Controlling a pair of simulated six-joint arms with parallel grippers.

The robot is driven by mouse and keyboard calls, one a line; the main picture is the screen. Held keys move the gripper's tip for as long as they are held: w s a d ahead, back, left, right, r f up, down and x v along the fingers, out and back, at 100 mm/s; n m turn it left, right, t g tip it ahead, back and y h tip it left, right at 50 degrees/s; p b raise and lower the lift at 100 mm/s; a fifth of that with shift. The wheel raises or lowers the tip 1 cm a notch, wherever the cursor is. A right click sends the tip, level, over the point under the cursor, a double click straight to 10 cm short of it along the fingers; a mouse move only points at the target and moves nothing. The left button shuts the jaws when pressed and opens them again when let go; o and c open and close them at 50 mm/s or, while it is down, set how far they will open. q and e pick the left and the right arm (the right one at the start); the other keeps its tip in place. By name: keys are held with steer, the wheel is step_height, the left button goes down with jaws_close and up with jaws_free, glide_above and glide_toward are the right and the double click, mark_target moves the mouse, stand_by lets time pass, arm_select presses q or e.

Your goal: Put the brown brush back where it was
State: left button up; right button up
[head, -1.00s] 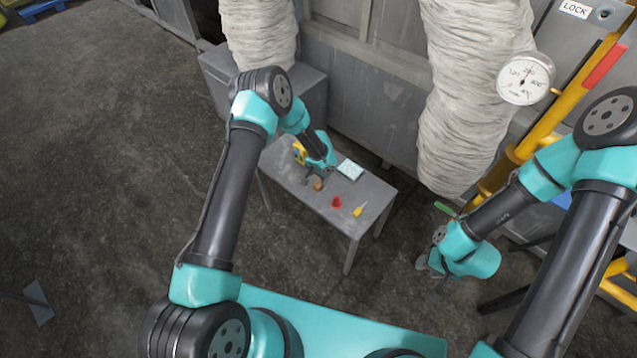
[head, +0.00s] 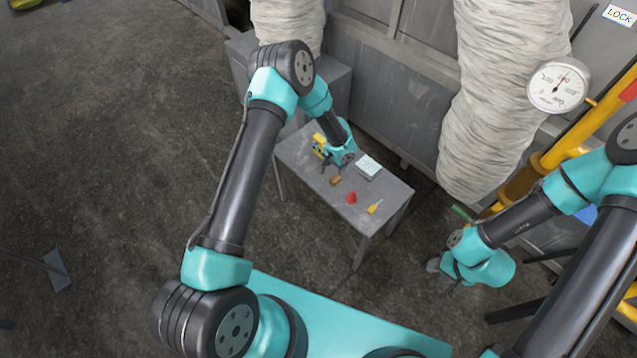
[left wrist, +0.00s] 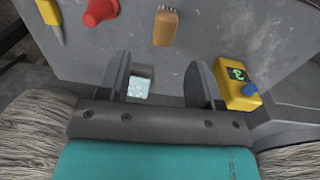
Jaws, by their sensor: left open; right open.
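The brown brush (head: 336,180) lies on the grey table (head: 385,205), in front of my left gripper. In the left wrist view the brush (left wrist: 165,28) is near the top edge, beyond the fingertips and apart from them. My left gripper (head: 332,167) is over the table, and its fingers (left wrist: 158,75) are spread with nothing gripped. My right gripper (head: 443,280) is open and empty, off to the right of the table.
On the table stand a red cone-like piece (head: 351,198), a yellow screwdriver-like tool (head: 375,207), a white-and-teal box (head: 368,167) and a yellow device (left wrist: 237,85) close to a left finger. A grey cabinet (head: 245,60) and wrapped columns stand behind.

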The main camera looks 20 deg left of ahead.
arm_select(q)
steer(key=s+a+r+n+h, duration=0.1)
steer(key=s+r+n, duration=0.1)
steer(key=s, duration=0.7)
steer(key=s+a+r+n+h, duration=0.1)
steer(key=s+r+n, duration=0.1)
steer(key=s, duration=0.8)
steer(key=s+a+r+n+t+h, duration=0.1)
steer(key=s+r+n, duration=0.1)
steer(key=s, duration=0.7)
steer(key=shift+s+a+r+n, duration=0.3)
steer(key=shift+s+a+n, duration=0.05)
steer(key=shift+s+n, duration=0.05)
